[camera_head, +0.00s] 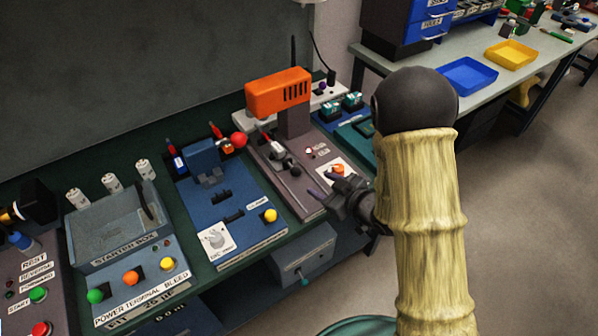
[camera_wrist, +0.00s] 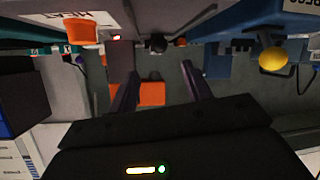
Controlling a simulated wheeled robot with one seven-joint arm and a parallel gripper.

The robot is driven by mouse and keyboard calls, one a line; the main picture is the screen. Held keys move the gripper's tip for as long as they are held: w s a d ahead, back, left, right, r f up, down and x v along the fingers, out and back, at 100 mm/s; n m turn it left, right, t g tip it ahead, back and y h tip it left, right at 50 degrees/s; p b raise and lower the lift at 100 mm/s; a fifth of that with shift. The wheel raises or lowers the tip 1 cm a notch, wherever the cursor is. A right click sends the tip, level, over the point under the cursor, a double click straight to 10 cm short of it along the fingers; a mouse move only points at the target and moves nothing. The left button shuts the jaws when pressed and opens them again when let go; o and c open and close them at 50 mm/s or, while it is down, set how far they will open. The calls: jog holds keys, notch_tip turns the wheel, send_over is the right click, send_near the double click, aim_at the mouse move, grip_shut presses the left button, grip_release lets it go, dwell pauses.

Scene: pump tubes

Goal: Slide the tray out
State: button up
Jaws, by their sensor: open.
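My gripper (camera_head: 326,186) is over the front of the orange-headed press station, beside its orange button (camera_head: 338,169). Its two dark fingers are apart with nothing between them, as the wrist view also shows (camera_wrist: 161,70). I cannot tell for sure which thing is the tray. A grey box (camera_head: 304,256) with a teal handle (camera_head: 305,281) hangs under the bench front, below and left of my gripper. A blue tray (camera_head: 467,76) and a yellow tray (camera_head: 511,53) lie on the right-hand bench.
The orange press head (camera_head: 278,93) stands behind my gripper. A blue fixture with a yellow button (camera_head: 270,215) is to the left, and the starter box (camera_head: 122,227) farther left. Teal parts (camera_head: 353,101) sit close on the right.

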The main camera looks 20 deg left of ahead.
aim_at(299, 173)
jog(key=p+x, duration=0.1)
jog(key=x, duration=1)
jog(key=shift+w+a, duration=0.1)
jog(key=shift+a, duration=0.05)
grip_shut()
